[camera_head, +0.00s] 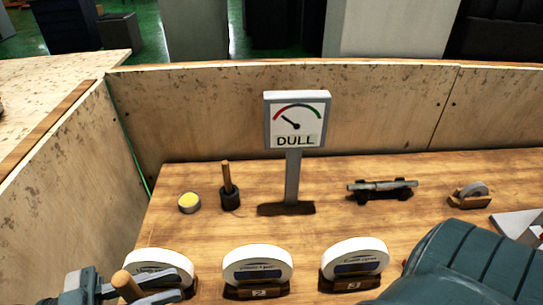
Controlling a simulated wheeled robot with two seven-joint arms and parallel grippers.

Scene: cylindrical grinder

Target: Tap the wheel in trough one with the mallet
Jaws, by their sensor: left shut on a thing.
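Three white wheels stand upright in wooden troughs along the near part of the bench. The leftmost wheel (150,259) is partly covered by my left gripper, and its trough's number is hidden. The middle trough (240,293) is marked 2 and the right trough (336,285) is marked 3. My left gripper (150,288) is at the bottom left, in front of the leftmost wheel. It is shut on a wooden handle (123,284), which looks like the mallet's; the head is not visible. I cannot tell whether anything touches the wheel. My right gripper is not in view.
Behind the wheels stand a gauge sign (296,122) reading DULL, a yellow-topped tin (189,203), a wooden-handled tool with a dark base (229,190), a rod on a dark stand (382,188) and a small wheel on a block (471,195). Low walls (220,118) edge the bench.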

